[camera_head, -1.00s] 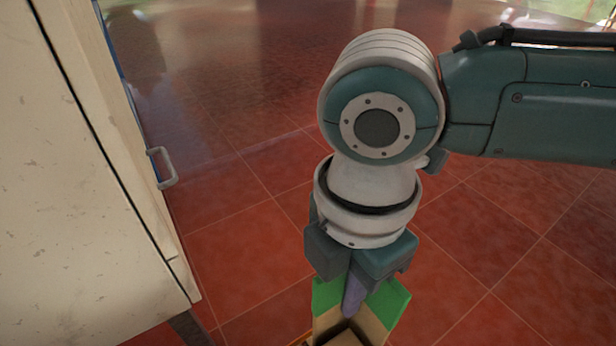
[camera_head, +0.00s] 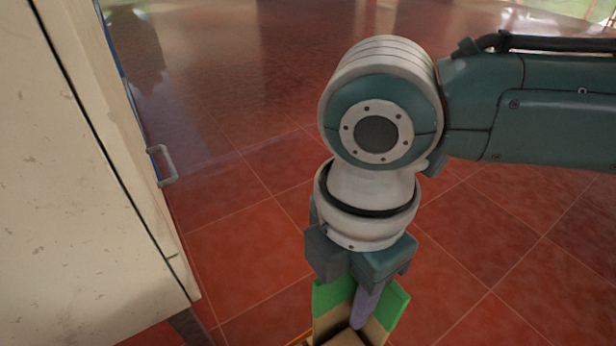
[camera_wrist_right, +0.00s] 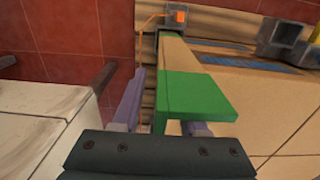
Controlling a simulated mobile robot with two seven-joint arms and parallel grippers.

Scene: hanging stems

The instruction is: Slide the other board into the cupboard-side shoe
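In the head view my right gripper (camera_head: 358,300) points down at green-ended wooden boards (camera_head: 332,294) at the bottom edge. One purple finger shows between two green parts. In the right wrist view the gripper (camera_wrist_right: 168,112) has its purple fingers apart, on either side of a board's green end (camera_wrist_right: 195,92). A gap shows between the left finger and the green; contact at the right finger is hidden. The board's wood runs away toward a grey shoe (camera_wrist_right: 176,17) with an orange square. Whether it sits in that shoe is unclear. My left gripper is not in view.
A worn cream cupboard (camera_head: 75,190) with a metal handle (camera_head: 163,166) stands at the left. It also shows in the wrist view (camera_wrist_right: 35,130). Another grey fitting (camera_wrist_right: 282,38) and a blue strip lie at the wrist view's upper right. Open red tiled floor (camera_head: 240,215) surrounds the arm.

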